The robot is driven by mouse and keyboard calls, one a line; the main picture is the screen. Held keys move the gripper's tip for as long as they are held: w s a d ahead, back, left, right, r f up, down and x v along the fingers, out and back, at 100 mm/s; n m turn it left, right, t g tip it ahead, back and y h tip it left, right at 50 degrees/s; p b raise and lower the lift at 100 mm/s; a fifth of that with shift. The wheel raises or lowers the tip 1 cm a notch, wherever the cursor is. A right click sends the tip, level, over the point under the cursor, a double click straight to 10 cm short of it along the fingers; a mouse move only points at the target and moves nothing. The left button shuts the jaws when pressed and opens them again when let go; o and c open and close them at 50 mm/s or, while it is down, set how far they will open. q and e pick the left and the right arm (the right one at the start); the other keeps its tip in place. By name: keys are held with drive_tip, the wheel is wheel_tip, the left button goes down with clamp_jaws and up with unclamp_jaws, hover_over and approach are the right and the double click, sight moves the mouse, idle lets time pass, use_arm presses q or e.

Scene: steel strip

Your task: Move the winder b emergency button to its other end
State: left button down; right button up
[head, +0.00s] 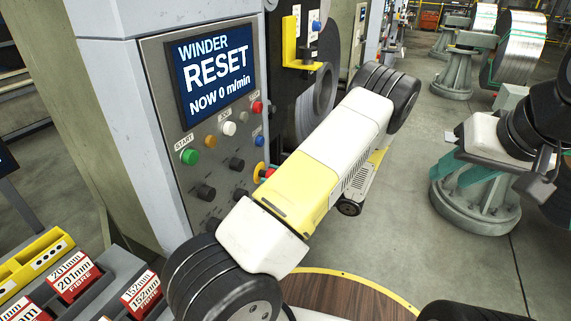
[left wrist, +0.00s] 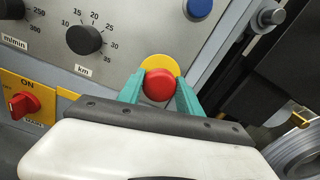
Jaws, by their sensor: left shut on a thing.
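The winder b emergency button is a red mushroom head on a yellow ring, low on the right side of the grey control panel (head: 160,110). In the head view its red and yellow edge (head: 260,170) shows beside my left arm, which hides much of it. In the left wrist view the red button (left wrist: 159,85) sits between the two teal fingers of my left gripper (left wrist: 160,92), which is shut on it. Whether the button is pressed in or out, I cannot tell. My right gripper (head: 447,184) is at the right, its teal fingers apart and empty.
The panel screen (head: 215,75) reads "WINDER RESET NOW 0 m/min". A green start button (head: 190,157), several other buttons and black knobs (head: 205,192) surround the emergency button. A red switch (left wrist: 25,104) is close by on the left. Boxes with red labels (head: 75,280) stand at lower left.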

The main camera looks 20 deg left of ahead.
use_arm(q)
drive_tip(key=c, duration=0.8)
unclamp_jaws()
drive_tip(key=shift+d, duration=0.2)
drive_tip(key=s+d, duration=0.1)
drive_tip(key=d, duration=0.6)
drive_tip(key=shift+d, duration=0.35)
drive_tip(key=s+a+r+n+g+h, duration=0.3)
drive_tip(key=s+r+n+g+h, duration=0.2)
drive_tip(key=s+r+n+h, duration=0.45)
drive_tip(key=s+d+r+n+t+h, duration=0.2)
drive_tip(key=s+r+n+t+h, duration=0.1)
drive_tip(key=r, duration=0.5)
drive_tip(key=s+d+r+n+t+h, duration=0.3)
drive_tip(key=s+r+n+t+h, duration=0.1)
drive_tip(key=s+r+h, duration=0.3)
drive_tip(key=shift+s+d+r+t, duration=0.2)
drive_tip(key=shift+d+r+t, duration=0.2)
drive_tip(key=shift+t, duration=0.4)
